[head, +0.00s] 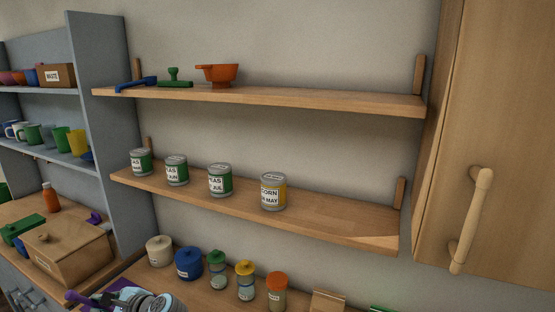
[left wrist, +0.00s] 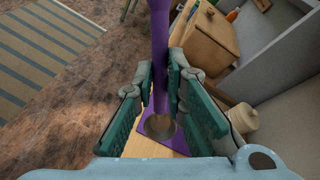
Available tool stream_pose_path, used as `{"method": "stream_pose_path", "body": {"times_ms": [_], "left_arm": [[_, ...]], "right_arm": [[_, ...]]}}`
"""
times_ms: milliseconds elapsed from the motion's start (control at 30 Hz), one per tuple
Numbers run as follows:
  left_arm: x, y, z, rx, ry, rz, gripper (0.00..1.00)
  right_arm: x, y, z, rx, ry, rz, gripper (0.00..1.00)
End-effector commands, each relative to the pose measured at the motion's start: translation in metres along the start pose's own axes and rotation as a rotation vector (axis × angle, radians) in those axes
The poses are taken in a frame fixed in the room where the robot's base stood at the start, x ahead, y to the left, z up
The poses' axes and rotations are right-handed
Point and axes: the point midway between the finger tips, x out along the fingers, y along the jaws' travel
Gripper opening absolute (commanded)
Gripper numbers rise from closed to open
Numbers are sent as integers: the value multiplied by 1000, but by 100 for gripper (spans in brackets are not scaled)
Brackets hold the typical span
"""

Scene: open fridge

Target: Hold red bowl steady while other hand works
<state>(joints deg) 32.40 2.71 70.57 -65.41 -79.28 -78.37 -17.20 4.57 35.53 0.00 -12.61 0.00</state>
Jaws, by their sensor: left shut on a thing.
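In the head view, reddish bowls (head: 17,77) sit partly cut off on the grey shelf unit at the far left, beside a blue one. An orange-red vessel with a side handle (head: 219,74) stands on the upper wooden shelf. Neither is near a gripper. My left gripper (left wrist: 162,88) is shut on a long purple object (left wrist: 160,45), which runs between its fingers in the left wrist view. A round greyish-brown part (left wrist: 160,126) shows below, over a purple surface. In the head view this gripper is only partly seen at the bottom left edge. My right gripper is in neither view.
Several cans (head: 220,180) stand on the lower wooden shelf. Lidded jars (head: 188,263) and bottles line the counter against the wall. A wooden box (head: 68,254) is on the left counter. A tall cabinet door (head: 500,140) closes off the right.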

Motion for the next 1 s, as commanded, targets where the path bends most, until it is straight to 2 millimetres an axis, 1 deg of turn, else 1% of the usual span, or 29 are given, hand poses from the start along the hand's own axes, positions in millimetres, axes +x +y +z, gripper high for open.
{"method": "stream_pose_path", "body": {"times_ms": [67, 233, 300, 333, 500, 867, 967, 1000], "left_arm": [[4, 6, -10, 1, 0, 0, 0], [19, 28, -50, 1, 0, 0, 0], [23, 34, -60, 1, 0, 0, 0], [24, 34, -61, 1, 0, 0, 0], [22, 31, -56, 0, 0, 0, 0], [21, 30, -53, 1, 0, 0, 0], [18, 26, -47, 1, 0, 0, 0], [16, 24, -42, 1, 0, 0, 0]], "right_arm": [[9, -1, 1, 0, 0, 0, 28], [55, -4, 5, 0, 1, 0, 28], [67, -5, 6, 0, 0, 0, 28], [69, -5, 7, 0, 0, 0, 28], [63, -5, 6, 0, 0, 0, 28], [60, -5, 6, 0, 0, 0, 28], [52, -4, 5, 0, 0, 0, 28], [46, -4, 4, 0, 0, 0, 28]]}}
